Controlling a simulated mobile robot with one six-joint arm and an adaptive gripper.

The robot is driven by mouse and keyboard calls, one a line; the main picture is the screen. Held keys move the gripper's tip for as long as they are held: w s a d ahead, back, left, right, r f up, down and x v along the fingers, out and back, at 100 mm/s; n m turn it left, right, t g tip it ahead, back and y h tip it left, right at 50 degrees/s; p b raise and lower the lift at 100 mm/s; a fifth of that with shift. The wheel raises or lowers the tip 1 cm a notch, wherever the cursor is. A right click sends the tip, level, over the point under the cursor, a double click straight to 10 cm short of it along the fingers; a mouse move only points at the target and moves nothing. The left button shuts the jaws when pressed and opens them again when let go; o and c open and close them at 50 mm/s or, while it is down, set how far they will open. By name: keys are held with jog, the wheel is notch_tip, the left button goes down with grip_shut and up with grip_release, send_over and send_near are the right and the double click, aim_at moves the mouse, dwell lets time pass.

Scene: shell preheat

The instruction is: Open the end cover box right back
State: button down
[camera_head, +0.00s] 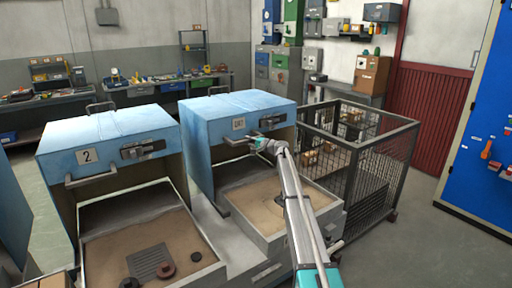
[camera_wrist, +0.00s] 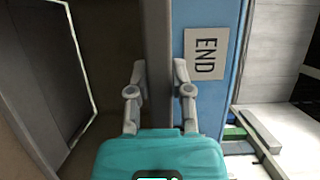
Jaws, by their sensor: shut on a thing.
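The end cover box's blue cover (camera_head: 235,105) carries an END label and stands raised above the open, sand-filled base (camera_head: 318,226). The END label (camera_wrist: 205,54) shows sideways in the wrist view. My gripper (camera_head: 260,143) is at the cover's front edge, by its grey handle (camera_head: 237,140). In the wrist view, my gripper (camera_wrist: 160,75) has one finger on each side of the grey handle bar (camera_wrist: 157,35) and is shut on it. Part of the handle is hidden behind my gripper in the head view.
A matching blue box marked 2 (camera_head: 105,135) stands open on the left. A wire mesh cage (camera_head: 375,175) stands close on the right. Workbenches (camera_head: 150,90) line the back wall. Open floor (camera_head: 425,240) lies at the front right.

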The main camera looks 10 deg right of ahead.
jog(key=shift+w+a, duration=0.1)
jog(key=shift+w, duration=0.55)
jog(key=c, duration=0.5)
grip_release()
jog(key=shift+a, duration=0.1)
jog(key=shift+s, duration=0.15)
jog(key=v, duration=1.2)
